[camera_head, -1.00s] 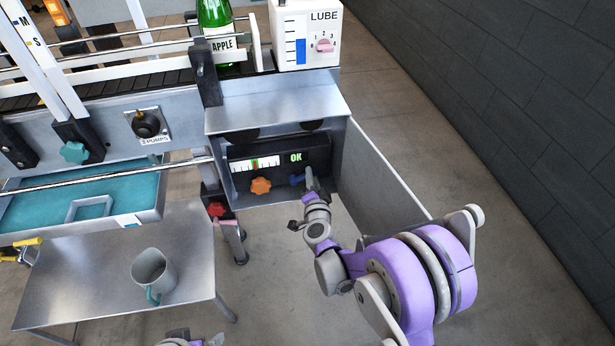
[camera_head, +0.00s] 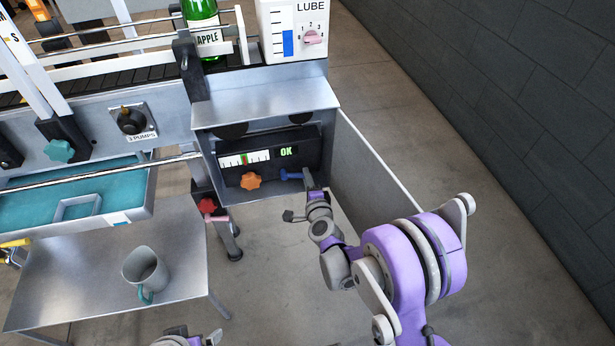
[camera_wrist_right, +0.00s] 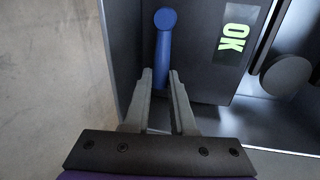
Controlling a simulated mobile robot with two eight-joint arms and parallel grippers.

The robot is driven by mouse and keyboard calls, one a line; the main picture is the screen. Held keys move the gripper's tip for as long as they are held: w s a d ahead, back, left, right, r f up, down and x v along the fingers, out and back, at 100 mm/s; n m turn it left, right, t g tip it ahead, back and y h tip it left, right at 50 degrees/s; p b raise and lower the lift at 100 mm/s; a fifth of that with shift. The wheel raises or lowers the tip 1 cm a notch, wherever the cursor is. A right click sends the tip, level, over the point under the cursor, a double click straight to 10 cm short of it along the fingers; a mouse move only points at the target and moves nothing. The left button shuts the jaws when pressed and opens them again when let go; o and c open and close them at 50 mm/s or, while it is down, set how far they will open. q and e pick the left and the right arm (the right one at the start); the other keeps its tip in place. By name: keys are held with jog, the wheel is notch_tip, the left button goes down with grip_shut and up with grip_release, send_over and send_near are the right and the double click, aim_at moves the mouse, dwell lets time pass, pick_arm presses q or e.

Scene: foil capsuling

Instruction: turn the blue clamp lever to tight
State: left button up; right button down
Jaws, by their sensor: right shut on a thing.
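The blue clamp lever (camera_head: 291,175) is on the dark panel below the steel shelf, right of the orange star knob. In the head view it lies nearly level, its free end to the right. My right gripper (camera_head: 307,180) is at that free end. In the right wrist view the blue lever (camera_wrist_right: 164,45) runs down between the two grey fingers of the gripper (camera_wrist_right: 162,76), which are shut on it; its rounded end is beyond the fingertips. Only a bit of my left arm shows at the bottom edge of the head view; its gripper is out of sight.
The orange star knob (camera_head: 251,181) and a gauge with a green OK display (camera_head: 287,151) are close by on the panel. A red knob (camera_head: 207,205) is lower left.

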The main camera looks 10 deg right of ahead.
dwell(0.4)
jog(key=c, duration=0.8)
grip_release()
jog(key=shift+o, duration=0.2)
jog(key=shift+s, duration=0.1)
jog(key=s+r, duration=0.2)
jog(key=s, duration=0.8)
jog(key=shift+s, duration=0.25)
jog(key=shift+a+r, duration=0.1)
jog(key=shift+a, duration=0.05)
